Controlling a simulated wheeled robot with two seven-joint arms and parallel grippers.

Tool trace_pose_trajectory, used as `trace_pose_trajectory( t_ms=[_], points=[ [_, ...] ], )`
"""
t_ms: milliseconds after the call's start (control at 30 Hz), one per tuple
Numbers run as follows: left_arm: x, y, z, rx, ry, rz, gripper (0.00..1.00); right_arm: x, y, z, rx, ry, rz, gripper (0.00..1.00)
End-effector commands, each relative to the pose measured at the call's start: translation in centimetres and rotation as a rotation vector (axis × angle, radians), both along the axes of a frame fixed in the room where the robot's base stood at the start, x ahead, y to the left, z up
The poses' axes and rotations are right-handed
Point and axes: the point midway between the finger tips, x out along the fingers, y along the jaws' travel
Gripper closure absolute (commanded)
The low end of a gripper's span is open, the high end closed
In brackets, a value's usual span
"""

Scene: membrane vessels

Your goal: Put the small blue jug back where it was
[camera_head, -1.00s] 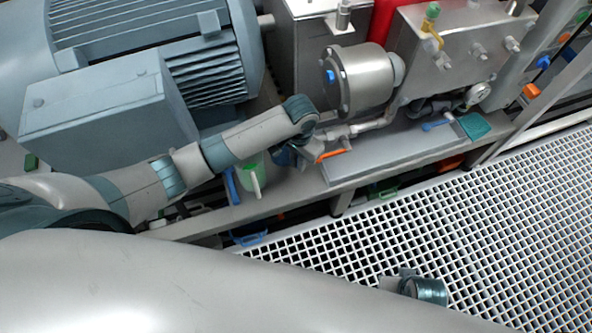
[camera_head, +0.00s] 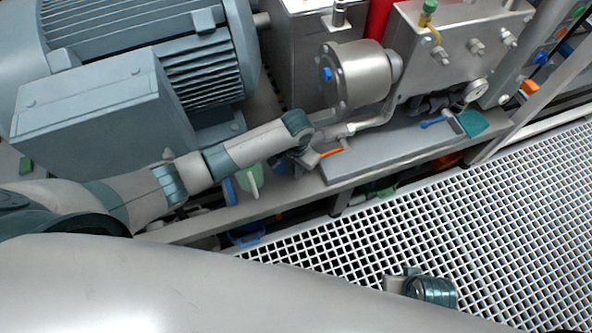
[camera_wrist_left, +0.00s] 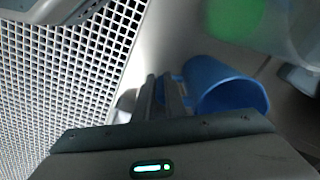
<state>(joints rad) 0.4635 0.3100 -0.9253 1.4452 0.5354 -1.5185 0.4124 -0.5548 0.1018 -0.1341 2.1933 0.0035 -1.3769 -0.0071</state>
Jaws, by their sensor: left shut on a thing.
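The small blue jug (camera_wrist_left: 228,88) shows in the left wrist view, tilted in the picture, with its open mouth facing the lower right. My left gripper (camera_wrist_left: 165,88) is shut at its left side, where the handle is; the grip itself is partly hidden. In the head view my left gripper (camera_head: 300,160) is low over the metal ledge, just right of a green jug, and largely hides the blue jug. I cannot tell whether the jug touches the ledge. My right gripper's fingers are not in view.
The green jug (camera_head: 250,177) stands close by on the left, with a blue item (camera_head: 230,190) beside it. A steel vessel (camera_head: 358,75) and an orange-handled valve (camera_head: 331,152) are to the right. White grating (camera_head: 500,220) lies in front of the ledge.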

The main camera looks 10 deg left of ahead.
Motion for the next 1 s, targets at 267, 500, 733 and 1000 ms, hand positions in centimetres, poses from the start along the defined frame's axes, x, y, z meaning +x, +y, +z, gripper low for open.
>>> trace_pose_trajectory(
  t_ms=[267,500,733,1000],
  points=[
    [0.0,0.0,0.0,0.000,0.000,0.000,1.00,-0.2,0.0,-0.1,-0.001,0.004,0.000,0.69],
    [0.0,0.0,-0.3,0.000,0.000,0.000,0.71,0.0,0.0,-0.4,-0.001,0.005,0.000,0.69],
    [0.0,0.0,-0.2,0.000,0.000,0.000,0.71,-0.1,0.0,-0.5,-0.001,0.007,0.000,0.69],
    [0.1,0.0,1.1,-0.001,-0.002,0.001,0.71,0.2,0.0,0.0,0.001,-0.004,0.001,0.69]
  ],
)
